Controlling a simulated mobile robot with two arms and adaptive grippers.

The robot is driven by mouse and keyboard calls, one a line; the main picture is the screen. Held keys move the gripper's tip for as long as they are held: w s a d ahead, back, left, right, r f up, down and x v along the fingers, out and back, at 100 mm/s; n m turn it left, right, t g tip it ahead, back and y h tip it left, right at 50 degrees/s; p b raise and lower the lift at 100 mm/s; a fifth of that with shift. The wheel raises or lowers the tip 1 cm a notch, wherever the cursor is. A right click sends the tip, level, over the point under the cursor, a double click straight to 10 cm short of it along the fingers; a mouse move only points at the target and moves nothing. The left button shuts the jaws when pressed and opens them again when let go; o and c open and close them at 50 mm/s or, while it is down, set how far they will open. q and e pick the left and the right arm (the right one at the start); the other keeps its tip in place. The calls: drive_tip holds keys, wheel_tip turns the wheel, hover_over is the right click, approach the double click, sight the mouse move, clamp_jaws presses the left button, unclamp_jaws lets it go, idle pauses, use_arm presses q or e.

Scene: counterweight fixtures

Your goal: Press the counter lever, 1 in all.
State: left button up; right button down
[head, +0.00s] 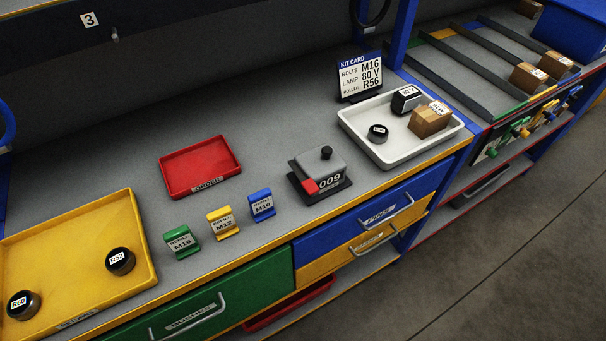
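The counter (320,172) is a grey box on a dark base, standing on the grey bench top right of the middle. Its display reads 009. A red lever or tab (310,187) sits at its front left corner, and a black knob (326,152) stands on its top. Neither of my grippers is in the head view, and nothing touches the counter.
A white tray (392,160) with boxes and a black roller stands to the right, a kit card (360,76) behind it. A red tray (168,179), small bolt stands (222,223) and a yellow tray (60,232) with rollers are to the left. Bench around the counter is clear.

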drive_tip(key=shift+a, duration=0.25)
idle(0.8)
drive_tip(key=shift+d, duration=0.1)
